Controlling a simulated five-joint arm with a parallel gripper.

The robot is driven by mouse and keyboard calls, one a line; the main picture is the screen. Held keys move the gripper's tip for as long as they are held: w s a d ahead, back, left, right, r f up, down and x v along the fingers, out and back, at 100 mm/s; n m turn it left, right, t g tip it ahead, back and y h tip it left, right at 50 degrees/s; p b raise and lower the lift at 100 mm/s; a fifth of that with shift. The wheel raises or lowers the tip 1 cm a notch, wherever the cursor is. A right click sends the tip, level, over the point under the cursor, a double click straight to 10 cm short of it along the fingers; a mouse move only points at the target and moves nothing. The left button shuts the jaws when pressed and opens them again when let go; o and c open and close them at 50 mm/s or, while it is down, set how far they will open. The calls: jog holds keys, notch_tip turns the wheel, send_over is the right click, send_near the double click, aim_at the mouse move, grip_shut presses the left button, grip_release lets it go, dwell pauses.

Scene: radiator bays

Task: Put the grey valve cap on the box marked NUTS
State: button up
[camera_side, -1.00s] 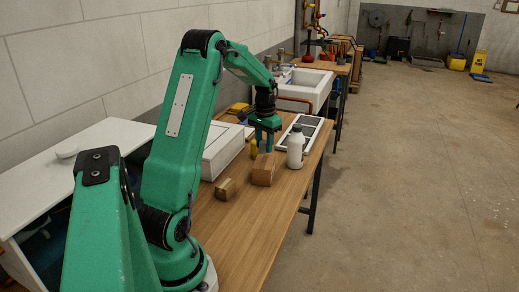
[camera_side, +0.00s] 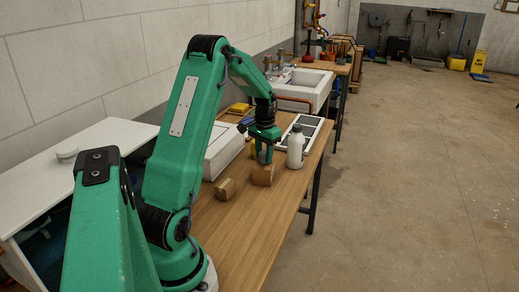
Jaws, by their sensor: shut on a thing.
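My gripper (camera_side: 264,155) points down over the larger brown box (camera_side: 263,175) on the wooden bench. It is shut on a small grey thing, which looks like the grey valve cap (camera_side: 265,156), mostly hidden by the fingers. The cap is at the top of the larger box; I cannot tell whether it touches it. A smaller brown box (camera_side: 225,190) lies nearer on the bench. No lettering is readable on either box, so I cannot tell which is marked NUTS.
A white bottle (camera_side: 296,147) stands close to the right of the larger box. A dark-panelled white frame (camera_side: 313,122) lies behind it. A white case (camera_side: 222,150) is to the left. The bench (camera_side: 255,222) is clear in front.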

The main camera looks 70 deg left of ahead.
aim_at(264, 152)
jog(key=shift+f, duration=0.15)
jog(key=o, duration=0.9)
notch_tip(264, 152, up, 12)
jog(key=shift+r, duration=0.2)
dwell(0.5)
